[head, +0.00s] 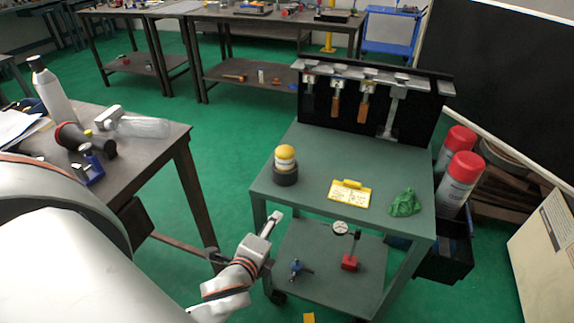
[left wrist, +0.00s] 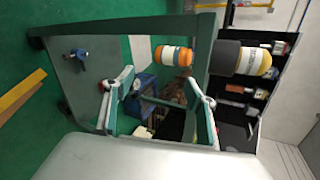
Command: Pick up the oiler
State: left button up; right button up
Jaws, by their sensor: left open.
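No thing is clearly marked as the oiler. The likeliest is a yellow-topped container (head: 286,153) with a white band, standing upright in a dark round holder (head: 285,174) at the left of the green cart's top. In the left wrist view, the container (left wrist: 257,62) shows on its side in its dark holder (left wrist: 225,57), beyond the fingertips. My left gripper (head: 272,226) is in front of the cart's left side, lower in the picture than the container and apart from it. The gripper's spread fingers (left wrist: 160,84) have nothing between them. My right gripper is out of view.
The cart top (head: 310,200) also carries a yellow card (head: 350,193) and a green cloth (head: 405,203), with a tool rack behind. The lower shelf holds a blue item (head: 298,268) and a red-based gauge (head: 350,262). Red-capped cans (head: 461,170) stand right; a cluttered bench is left.

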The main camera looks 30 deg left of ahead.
pick_arm(q)
jog(key=a+r+m+y, duration=0.1)
jog(key=w+a+r+m, duration=0.1)
jog(key=r+m, duration=0.1)
jog(key=w+a+r+m+t+y, duration=0.1)
jog(key=a+r, duration=0.1)
jog(key=shift+w+r+m+y+b, duration=0.1)
jog(key=shift+w+m+y+b, duration=0.05)
jog(key=shift+m+y+b, duration=0.2)
jog(key=m+t, duration=0.3)
jog(key=m, duration=0.6)
send_near(283, 165)
jog(key=shift+y, duration=0.25)
jog(key=x, duration=0.5)
jog(key=shift+a, duration=0.1)
jog(key=shift+w+a+r+m, duration=0.1)
jog(key=shift+w+m, duration=0.15)
jog(key=shift+d+x, duration=0.2)
jog(key=shift+x, duration=3.3)
jog(key=shift+w, duration=0.1)
jog(key=c, duration=1.4)
